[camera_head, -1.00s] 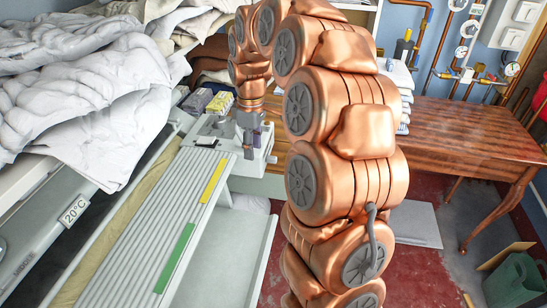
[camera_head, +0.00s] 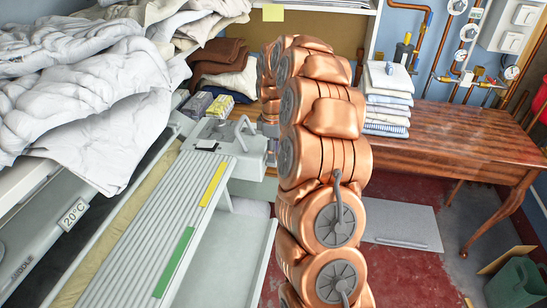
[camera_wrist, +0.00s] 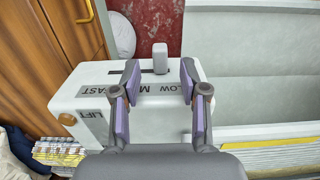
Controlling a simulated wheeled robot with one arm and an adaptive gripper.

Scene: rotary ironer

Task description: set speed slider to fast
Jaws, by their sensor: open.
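The speed slider knob (camera_wrist: 160,58) is a small light grey block standing in a dark slot on top of the white control box (camera_wrist: 70,110) in the wrist view. The lettering beside the slot is upside down and partly covered, with FAST (camera_wrist: 99,90) on the left. The knob stands to the right of that word. My gripper (camera_wrist: 159,78) is open, with one purple-padded finger to each side of the knob's line. I cannot tell its height above the box.
The slatted ironer bed (camera_head: 150,235) with green and yellow strips lies in front. White linen (camera_head: 85,90) is heaped at left. A wooden table (camera_head: 460,140) with folded cloths (camera_head: 388,100) stands behind my arm.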

